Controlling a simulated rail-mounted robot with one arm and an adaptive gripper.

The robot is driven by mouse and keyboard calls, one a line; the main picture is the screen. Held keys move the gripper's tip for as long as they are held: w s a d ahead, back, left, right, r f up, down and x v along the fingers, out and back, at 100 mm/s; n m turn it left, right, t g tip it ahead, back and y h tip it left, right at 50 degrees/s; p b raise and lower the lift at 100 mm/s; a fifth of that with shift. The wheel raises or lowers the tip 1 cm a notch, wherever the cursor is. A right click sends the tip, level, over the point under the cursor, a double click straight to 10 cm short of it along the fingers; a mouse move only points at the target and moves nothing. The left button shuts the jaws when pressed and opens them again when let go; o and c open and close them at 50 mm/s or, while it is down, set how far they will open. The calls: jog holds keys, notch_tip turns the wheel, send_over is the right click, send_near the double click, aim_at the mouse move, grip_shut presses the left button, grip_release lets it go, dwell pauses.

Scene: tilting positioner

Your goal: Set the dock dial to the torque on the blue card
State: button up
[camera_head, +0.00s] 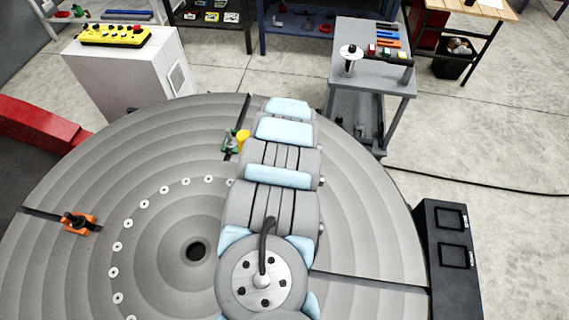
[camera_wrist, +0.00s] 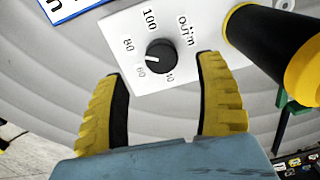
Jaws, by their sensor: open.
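The dial (camera_wrist: 161,57) is a black round knob on a white plate (camera_wrist: 118,28) in the wrist view. The plate is marked 40, 60, 80 and 100 around the knob, with a partly unreadable line of text at its upper right. A small pale mark on the knob's left side seems to point between 60 and 80. My gripper (camera_wrist: 162,72) is open, with its yellow fingers on either side and just short of the knob; contact cannot be told. A white card with a blue edge (camera_wrist: 70,10) is cut off at top left, its torque unreadable. In the head view my arm hides the dial.
A black and yellow cylinder (camera_wrist: 265,42) stands close to my right finger, beside a green part (camera_wrist: 290,118). In the head view, a large round grey table (camera_head: 370,225) carries an orange clamp (camera_head: 78,222). A grey cart (camera_head: 372,70) stands behind.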

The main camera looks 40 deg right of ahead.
jog(key=shift+r, duration=2.95)
jog(key=shift+d, duration=0.1)
